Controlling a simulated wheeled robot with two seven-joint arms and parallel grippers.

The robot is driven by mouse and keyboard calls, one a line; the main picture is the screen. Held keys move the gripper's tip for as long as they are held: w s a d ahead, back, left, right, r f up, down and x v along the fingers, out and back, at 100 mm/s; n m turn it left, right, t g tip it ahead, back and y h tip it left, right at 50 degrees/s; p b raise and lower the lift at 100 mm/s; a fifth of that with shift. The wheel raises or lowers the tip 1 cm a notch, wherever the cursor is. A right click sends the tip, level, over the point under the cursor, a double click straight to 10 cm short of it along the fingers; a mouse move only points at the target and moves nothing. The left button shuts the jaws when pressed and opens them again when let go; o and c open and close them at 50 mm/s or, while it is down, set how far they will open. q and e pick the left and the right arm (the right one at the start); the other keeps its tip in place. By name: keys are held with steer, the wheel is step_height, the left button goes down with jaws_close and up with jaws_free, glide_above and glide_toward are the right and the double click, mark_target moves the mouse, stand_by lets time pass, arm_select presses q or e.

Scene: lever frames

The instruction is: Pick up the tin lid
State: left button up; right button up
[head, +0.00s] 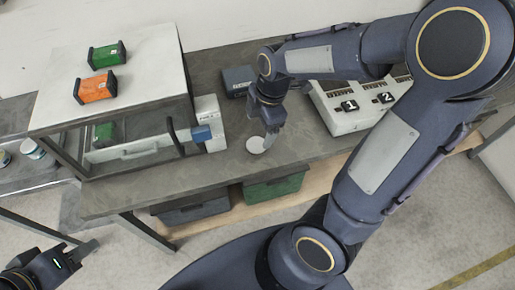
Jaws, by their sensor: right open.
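The tin lid (255,146) appears as a small pale round disc on the grey worktop, near its front edge. My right gripper (268,139) points down right at the lid, with its fingers open and overlapping the lid's right side in the head view. I cannot tell whether a finger touches the lid. My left gripper (88,248) is at the lower left, away from the worktop. Its fingers are too small and side-on to tell whether they are open.
A machine (155,147) with a white top bearing a green block (107,54) and an orange block (96,87) stands left of the lid. A white control box (345,121) with tags 1 and 2 stands right. A dark box (238,80) sits behind. Bins (274,188) are below.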

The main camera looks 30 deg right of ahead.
mark_target(256, 144)
steer(key=w+f+n, duration=0.1)
steer(key=w+f+n+h, duration=0.1)
steer(key=f+n, duration=0.1)
steer(key=w+f+n+g+b, duration=0.1)
steer(key=f+n, duration=0.1)
steer(key=shift+w+d+f+h, duration=0.2)
steer(key=shift+d+f+h, duration=0.05)
steer(key=shift+h, duration=0.15)
steer(key=shift+f+n, duration=0.3)
steer(key=shift+n, duration=0.1)
steer(key=f, duration=0.7)
steer(key=shift+w+d+f, duration=0.15)
steer(key=shift+w+d, duration=0.05)
steer(key=shift+d, duration=0.05)
steer(key=c, duration=1.1)
steer(key=shift+o, duration=0.2)
